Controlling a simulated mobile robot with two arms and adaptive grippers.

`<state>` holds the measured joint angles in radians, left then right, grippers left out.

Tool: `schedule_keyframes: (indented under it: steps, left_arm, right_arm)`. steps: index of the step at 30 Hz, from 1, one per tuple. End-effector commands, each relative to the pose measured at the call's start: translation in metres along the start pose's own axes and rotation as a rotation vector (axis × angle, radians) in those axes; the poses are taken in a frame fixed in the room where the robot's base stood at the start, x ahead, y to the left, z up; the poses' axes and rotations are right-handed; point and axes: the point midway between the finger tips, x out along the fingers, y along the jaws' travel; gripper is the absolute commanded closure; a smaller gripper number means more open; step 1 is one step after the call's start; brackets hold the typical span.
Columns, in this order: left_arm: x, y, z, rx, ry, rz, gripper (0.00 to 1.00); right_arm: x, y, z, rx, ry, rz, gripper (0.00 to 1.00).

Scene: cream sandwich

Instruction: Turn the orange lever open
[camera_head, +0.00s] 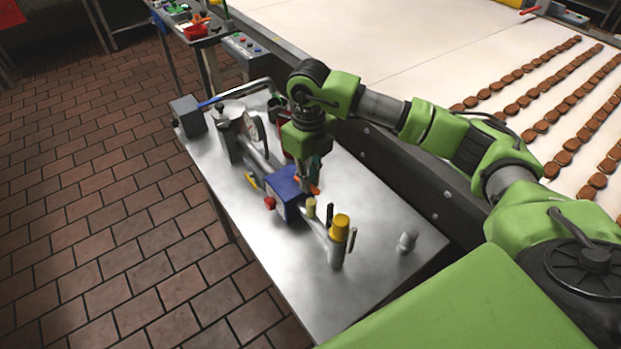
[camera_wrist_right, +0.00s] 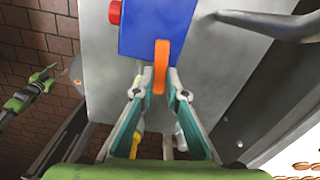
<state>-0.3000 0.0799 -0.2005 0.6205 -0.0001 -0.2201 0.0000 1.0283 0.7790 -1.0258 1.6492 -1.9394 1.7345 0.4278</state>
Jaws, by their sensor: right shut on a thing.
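The orange lever (camera_wrist_right: 161,66) hangs from the front of a blue box (camera_wrist_right: 158,27) in the right wrist view. In the head view, the orange lever (camera_head: 314,190) shows as a small tip beside the blue box (camera_head: 286,194). My right gripper (camera_wrist_right: 159,80) is shut on the lever, with a teal finger on either side of it. In the head view, my right gripper (camera_head: 308,172) points down at the lever, and the arm hides part of it. My left gripper (camera_wrist_right: 45,74) is small at the left of the right wrist view, away from the lever; its opening is unclear.
The blue box, with a red knob (camera_head: 269,202), belongs to pipework on a metal table (camera_head: 378,276). A yellow-capped valve (camera_head: 340,228) stands in front, and a small metal fitting (camera_head: 407,240) stands to the right. A conveyor (camera_head: 400,40) with rows of biscuits lies behind.

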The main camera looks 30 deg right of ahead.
Motion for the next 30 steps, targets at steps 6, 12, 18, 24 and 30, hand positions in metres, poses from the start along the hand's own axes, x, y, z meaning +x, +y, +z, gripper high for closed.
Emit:
schedule_keyframes:
  steps: [6,12,18,24,30]
  left_arm:
    - [0.0008,0.0001,0.0000,0.000,0.000,0.000,0.60]
    - [0.0007,0.0001,0.0000,0.000,0.000,0.000,0.60]
    - [0.0007,0.0001,0.0001,0.000,0.000,0.000,0.60]
    - [0.0008,0.0001,0.0001,0.000,0.000,0.000,0.60]
    - [0.0008,-0.0013,0.0015,-0.001,-0.002,-0.002,0.60]
  right_arm:
    - [-0.0015,0.0003,0.0008,0.022,-0.003,-0.001,1.00]
    - [-0.0017,0.0002,0.0009,0.022,-0.003,-0.001,1.00]
    - [-0.0017,0.0001,0.0010,0.022,-0.003,-0.001,0.71]
    - [-0.0009,0.0004,0.0005,0.021,-0.002,0.000,0.71]
    - [-0.0061,0.0004,0.0010,0.020,-0.003,0.000,0.71]
